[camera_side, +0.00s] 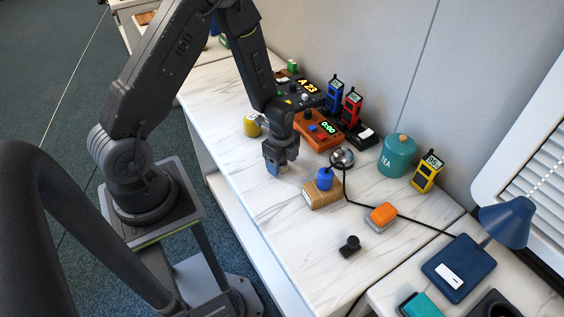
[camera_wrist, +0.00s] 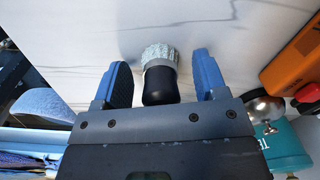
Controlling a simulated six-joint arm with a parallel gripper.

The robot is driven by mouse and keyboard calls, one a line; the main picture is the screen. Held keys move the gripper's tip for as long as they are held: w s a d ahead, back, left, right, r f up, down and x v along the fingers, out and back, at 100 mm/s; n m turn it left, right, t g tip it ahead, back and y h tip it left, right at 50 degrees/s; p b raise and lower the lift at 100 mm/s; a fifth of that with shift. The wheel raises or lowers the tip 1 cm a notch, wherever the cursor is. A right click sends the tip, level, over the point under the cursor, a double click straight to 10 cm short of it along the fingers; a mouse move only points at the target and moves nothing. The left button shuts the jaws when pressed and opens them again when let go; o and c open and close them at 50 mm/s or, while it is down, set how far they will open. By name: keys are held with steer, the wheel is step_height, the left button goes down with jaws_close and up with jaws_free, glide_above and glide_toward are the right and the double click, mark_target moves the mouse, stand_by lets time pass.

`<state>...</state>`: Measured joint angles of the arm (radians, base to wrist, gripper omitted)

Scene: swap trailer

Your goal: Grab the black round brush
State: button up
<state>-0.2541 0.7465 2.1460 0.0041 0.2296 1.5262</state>
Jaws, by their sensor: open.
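The black round brush (camera_wrist: 158,84) shows in the wrist view, with a rounded black body, a grey collar and pale bristles pointing away from my gripper. It lies between the two blue fingers of my gripper (camera_wrist: 161,62). The fingers are open, with a visible gap on each side of the brush. In the side view my gripper (camera_side: 276,168) points down, low over the white marble-patterned table. I cannot make out the brush there; my gripper seems to hide it.
A cardboard box (camera_side: 322,194) with a blue container (camera_side: 325,178) stands just right of my gripper. A yellow container (camera_side: 251,125) is to its left. Behind are an orange timer device (camera_side: 318,134), a metal ball (camera_side: 342,156) and a teal tea canister (camera_side: 396,158).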

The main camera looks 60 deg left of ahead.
steer(key=shift+c, duration=0.3)
steer(key=c, duration=1)
steer(key=shift+o, duration=0.2)
steer(key=shift+r, duration=0.1)
